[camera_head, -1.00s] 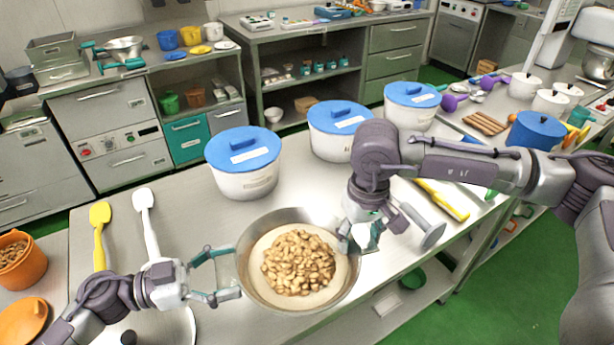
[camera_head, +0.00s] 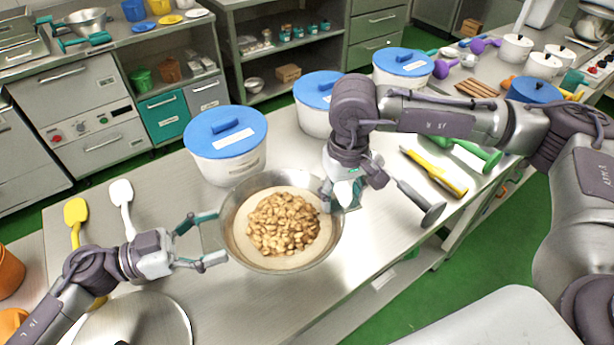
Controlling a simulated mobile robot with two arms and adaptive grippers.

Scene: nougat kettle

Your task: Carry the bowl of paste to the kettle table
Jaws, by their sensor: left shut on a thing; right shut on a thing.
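A wide metal bowl (camera_head: 285,268) holds pale paste (camera_head: 243,238) with a heap of nuts (camera_head: 284,222) on top. My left gripper (camera_head: 219,238) is shut on the bowl's left rim. My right gripper (camera_head: 340,192) is shut on the bowl's right rim, and its wrist hides part of that side. The bowl is about level, over the front part of the steel table (camera_head: 330,272). I cannot tell how far it is above the tabletop. I cannot make out which table is the kettle table.
Several white tubs with blue lids (camera_head: 226,145) stand behind the bowl. White (camera_head: 121,205) and yellow (camera_head: 75,222) spatulas and a round metal lid (camera_head: 150,320) lie left. A yellow-handled tool (camera_head: 438,175) lies right. Green floor (camera_head: 400,300) is open at the front right.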

